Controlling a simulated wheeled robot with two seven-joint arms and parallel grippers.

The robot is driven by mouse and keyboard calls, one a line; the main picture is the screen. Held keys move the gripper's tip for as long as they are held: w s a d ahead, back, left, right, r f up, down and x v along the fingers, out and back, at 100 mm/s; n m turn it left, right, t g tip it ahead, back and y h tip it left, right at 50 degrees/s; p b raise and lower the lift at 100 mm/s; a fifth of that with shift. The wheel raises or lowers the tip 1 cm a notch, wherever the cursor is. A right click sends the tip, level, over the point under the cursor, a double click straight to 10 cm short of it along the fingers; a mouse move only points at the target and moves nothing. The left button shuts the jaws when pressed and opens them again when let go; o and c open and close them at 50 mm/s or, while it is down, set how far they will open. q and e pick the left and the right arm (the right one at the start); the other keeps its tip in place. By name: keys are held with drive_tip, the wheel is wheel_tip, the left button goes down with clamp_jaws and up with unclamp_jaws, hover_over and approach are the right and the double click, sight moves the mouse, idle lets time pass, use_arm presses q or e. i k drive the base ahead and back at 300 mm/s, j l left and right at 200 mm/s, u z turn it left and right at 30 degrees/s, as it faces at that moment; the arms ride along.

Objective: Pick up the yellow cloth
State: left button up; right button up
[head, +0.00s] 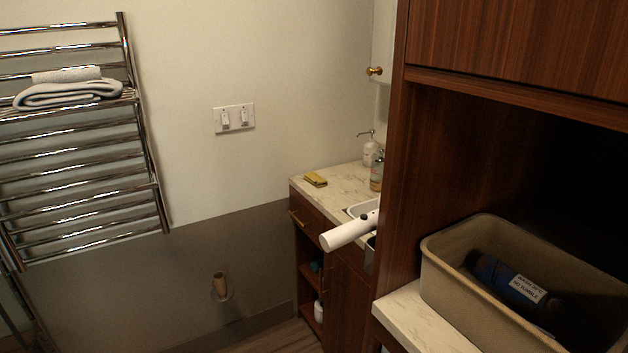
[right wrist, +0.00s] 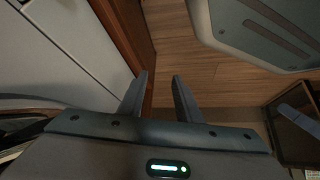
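The yellow cloth (head: 315,179) lies folded and small near the left end of the light marble-look counter (head: 342,180) in the head view. Nothing covers it. In the right wrist view my right gripper (right wrist: 161,76) is open, with two dark fingers apart and only wooden floor showing between them. The cloth is not in that view, and neither gripper can be made out in the head view. My left gripper is not in view.
A white rounded cylinder (head: 345,233) juts past the counter's front; I cannot tell what it is. A tall wooden cabinet (head: 400,200) hides the counter's right part. A beige bin (head: 440,270) holds dark items.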

sight(314, 179)
drive_tip(key=u, duration=1.45)
drive_tip(key=z, duration=1.45)
drive_tip(key=k, duration=0.5)
drive_tip(key=i+j, duration=0.3)
drive_tip(key=i, duration=0.15)
drive_tip(key=i+j+u, duration=0.1)
drive_tip(key=i+j, duration=0.5)
drive_tip(key=i, duration=0.3)
drive_tip(key=i+j+u, duration=0.1)
drive_tip(key=i+j, duration=0.2)
drive_tip(key=i, duration=0.15)
